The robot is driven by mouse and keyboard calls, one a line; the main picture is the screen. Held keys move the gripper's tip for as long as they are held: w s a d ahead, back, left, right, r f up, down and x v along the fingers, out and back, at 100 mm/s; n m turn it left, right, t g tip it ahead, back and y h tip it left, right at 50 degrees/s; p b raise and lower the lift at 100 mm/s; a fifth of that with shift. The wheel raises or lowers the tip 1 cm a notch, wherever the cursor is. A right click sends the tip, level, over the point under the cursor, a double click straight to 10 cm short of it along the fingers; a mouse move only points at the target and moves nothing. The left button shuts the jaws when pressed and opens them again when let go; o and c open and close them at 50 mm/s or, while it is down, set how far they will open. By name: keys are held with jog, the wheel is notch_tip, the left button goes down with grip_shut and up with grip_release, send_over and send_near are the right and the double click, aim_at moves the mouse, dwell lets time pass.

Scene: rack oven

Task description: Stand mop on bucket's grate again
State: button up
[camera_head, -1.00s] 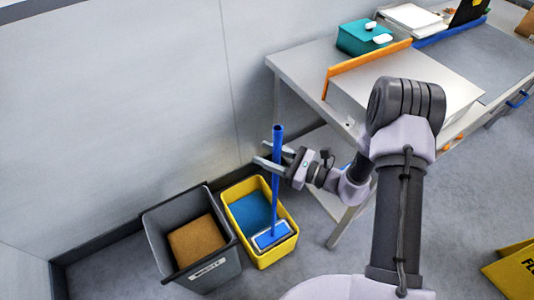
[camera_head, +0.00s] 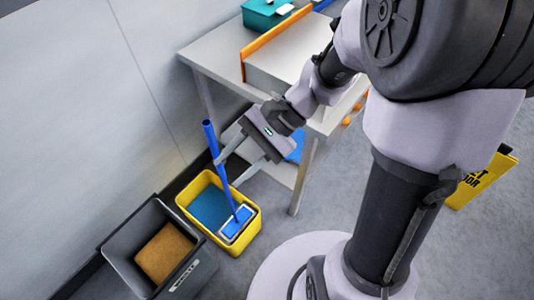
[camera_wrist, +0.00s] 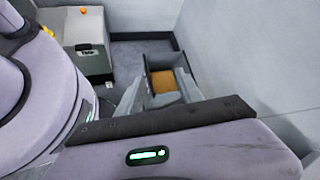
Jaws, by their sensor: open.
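The blue mop (camera_head: 215,150) stands about upright, its flat head (camera_head: 237,224) at the front right inside the yellow bucket (camera_head: 249,243). A blue surface, likely the grate (camera_head: 209,207), fills the bucket's back left; I cannot tell exactly what the head rests on. My gripper (camera_head: 228,173) is open, its fingertips close to the handle's middle on its right; I cannot tell whether they touch it. In the wrist view my open fingers (camera_wrist: 158,92) show with no mop clearly between them.
A grey bin (camera_head: 190,283) with a brown block (camera_head: 162,252) stands left of the bucket, near the wall. A metal table (camera_head: 215,62) with an orange strip (camera_head: 280,38) and teal box (camera_head: 265,14) is behind. A yellow floor sign (camera_head: 484,180) stands at right.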

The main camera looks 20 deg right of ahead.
jog(key=s+d+r+n+t+h, duration=0.6)
jog(key=r+t+h, duration=0.1)
jog(key=r+h, duration=0.1)
jog(key=shift+s+r, duration=0.25)
jog(key=shift+r, duration=0.4)
jog(key=shift+d, duration=0.1)
